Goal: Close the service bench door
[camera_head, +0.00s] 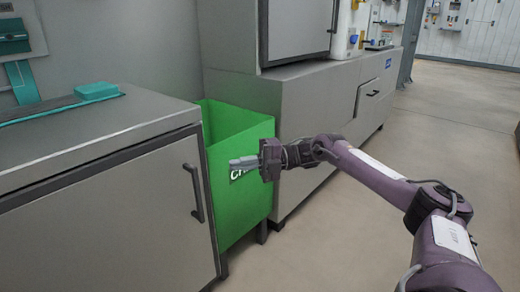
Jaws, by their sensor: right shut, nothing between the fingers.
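A grey bench at the left has a grey front door (120,225) with a dark vertical handle (194,192) near its right edge. The door looks flush with the dark frame around it, or nearly so; a small gap cannot be ruled out. My right gripper (236,162) is shut and empty. It points left, in front of the green bin and to the right of the door handle, apart from the handle in the picture. My left gripper is not in view.
A green bin (243,200) stands between the bench and a second grey cabinet (310,120). That cabinet has a small panel with a dark handle (373,93). A teal block (97,90) lies on the bench top. The floor (340,250) is clear at the right.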

